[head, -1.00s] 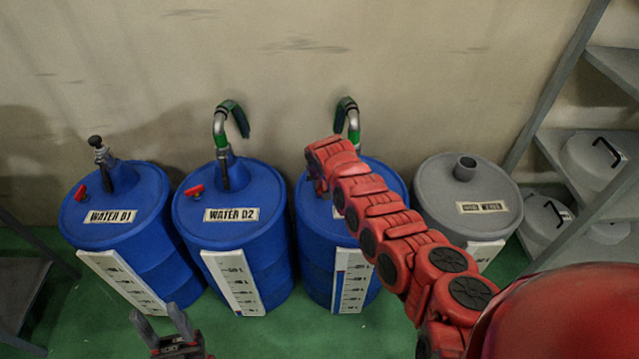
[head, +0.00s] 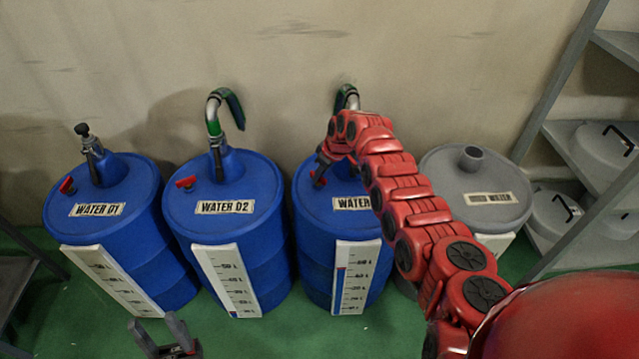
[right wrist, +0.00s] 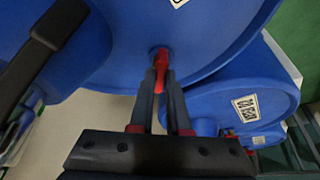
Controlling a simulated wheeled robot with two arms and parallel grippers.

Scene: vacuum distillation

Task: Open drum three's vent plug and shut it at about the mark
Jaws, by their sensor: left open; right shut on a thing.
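Drum three (head: 315,215) is the third blue drum from the left, its label partly hidden behind my right arm. Its small red vent plug (right wrist: 160,58) shows between the fingers in the right wrist view. My right gripper (right wrist: 161,85) is shut on this plug at the drum's top; in the head view it (head: 320,168) is small and partly hidden by my arm. A white level gauge (head: 352,290) stands on the drum's front, with a thin coloured strip along its left edge. My left gripper (head: 160,335) is open and empty, low in front of the drums.
Drums WATER 01 (head: 100,228) and WATER 02 (head: 220,228) stand to the left, each with a red plug. A grey drum (head: 450,190) stands at the right, beside a shelf (head: 580,150) with lidded pots. Green floor is clear in front.

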